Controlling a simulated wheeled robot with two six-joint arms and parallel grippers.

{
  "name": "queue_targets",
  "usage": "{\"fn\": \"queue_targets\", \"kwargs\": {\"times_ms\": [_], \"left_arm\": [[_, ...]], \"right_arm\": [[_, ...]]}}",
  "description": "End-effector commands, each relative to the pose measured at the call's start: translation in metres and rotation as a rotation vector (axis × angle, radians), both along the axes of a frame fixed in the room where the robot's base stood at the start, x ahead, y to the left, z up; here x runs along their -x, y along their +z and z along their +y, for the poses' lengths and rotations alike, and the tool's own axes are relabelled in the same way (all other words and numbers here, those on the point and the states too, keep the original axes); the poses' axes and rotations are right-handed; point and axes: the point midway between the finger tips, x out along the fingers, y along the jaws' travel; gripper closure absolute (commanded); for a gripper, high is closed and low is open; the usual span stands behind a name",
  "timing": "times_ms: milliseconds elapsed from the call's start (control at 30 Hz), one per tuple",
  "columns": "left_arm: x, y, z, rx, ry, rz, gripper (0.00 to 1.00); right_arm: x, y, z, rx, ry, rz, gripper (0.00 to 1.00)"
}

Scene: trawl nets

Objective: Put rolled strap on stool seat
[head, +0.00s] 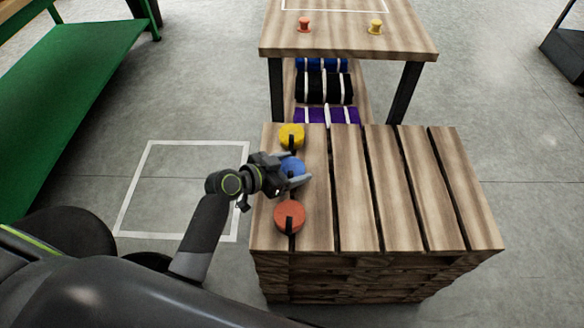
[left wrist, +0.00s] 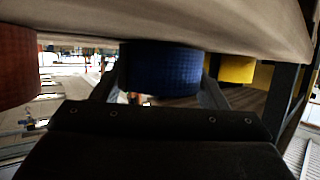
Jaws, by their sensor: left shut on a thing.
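Three rolled straps lie in a row along the left of a stacked wooden pallet (head: 351,200) in the head view: yellow (head: 291,134), blue (head: 292,167) and red (head: 289,214), with dark tails beside them. My left gripper (head: 297,173) is shut on the blue rolled strap, at the pallet's top. In the left wrist view the blue strap (left wrist: 160,68) sits between the two fingers, with the red strap (left wrist: 16,65) to the left and the yellow strap (left wrist: 236,69) to the right. I cannot make out a stool seat. My right gripper is not in view.
Behind the pallet stands a wooden table (head: 345,35) with small orange (head: 304,25) and yellow (head: 375,27) pieces on top and coloured rolls (head: 323,88) below. A green bench (head: 70,85) stands at the left. A white floor square (head: 180,145) lies left of the pallet.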

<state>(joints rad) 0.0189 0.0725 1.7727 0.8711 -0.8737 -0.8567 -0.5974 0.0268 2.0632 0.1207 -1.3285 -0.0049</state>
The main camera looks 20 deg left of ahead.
Motion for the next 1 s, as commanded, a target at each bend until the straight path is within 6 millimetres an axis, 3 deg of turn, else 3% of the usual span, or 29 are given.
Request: {"fn": "queue_targets", "kwargs": {"times_ms": [333, 367, 500, 1000], "left_arm": [[-0.0003, -0.0039, -0.0002, 0.001, 0.0, -0.002, 0.6], [-0.0001, -0.0034, -0.0001, 0.001, 0.0, -0.001, 0.3], [-0.0001, -0.0028, -0.0002, 0.0, 0.0, 0.0, 0.12], [0.0026, -0.0014, 0.0024, -0.001, 0.001, -0.001, 0.11]], "right_arm": [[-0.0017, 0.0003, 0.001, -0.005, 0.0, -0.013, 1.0], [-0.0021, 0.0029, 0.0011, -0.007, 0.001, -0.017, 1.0], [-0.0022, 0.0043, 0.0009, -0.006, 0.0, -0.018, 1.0], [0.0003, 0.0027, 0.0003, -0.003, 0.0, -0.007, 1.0]]}}
